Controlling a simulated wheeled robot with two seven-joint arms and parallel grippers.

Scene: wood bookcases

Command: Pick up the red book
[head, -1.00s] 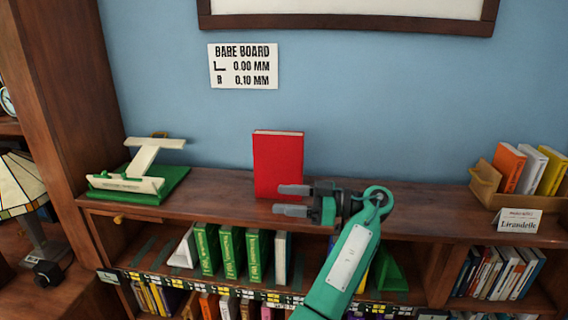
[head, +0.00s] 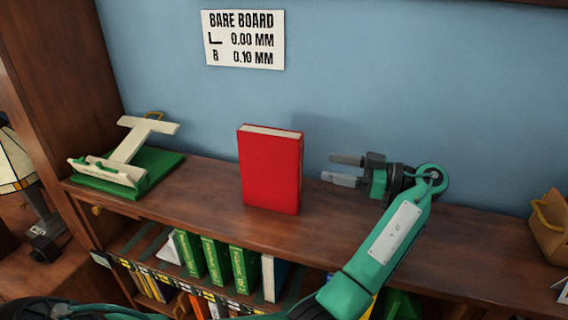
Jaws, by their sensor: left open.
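The red book (head: 270,170) stands upright on the top of the wooden bookcase, its cover facing me and its pale page edges showing on top. My left gripper (head: 334,169) is just to the right of the book, its two grey fingers pointing left toward the book's right edge. The fingers are apart with nothing between them, and a gap of blue wall shows between the fingertips and the book. My right gripper is not in view.
A white stand on a green base (head: 140,165) sits at the left end of the top. A wooden book holder (head: 549,226) is at the right edge. A sign (head: 243,40) hangs on the wall behind.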

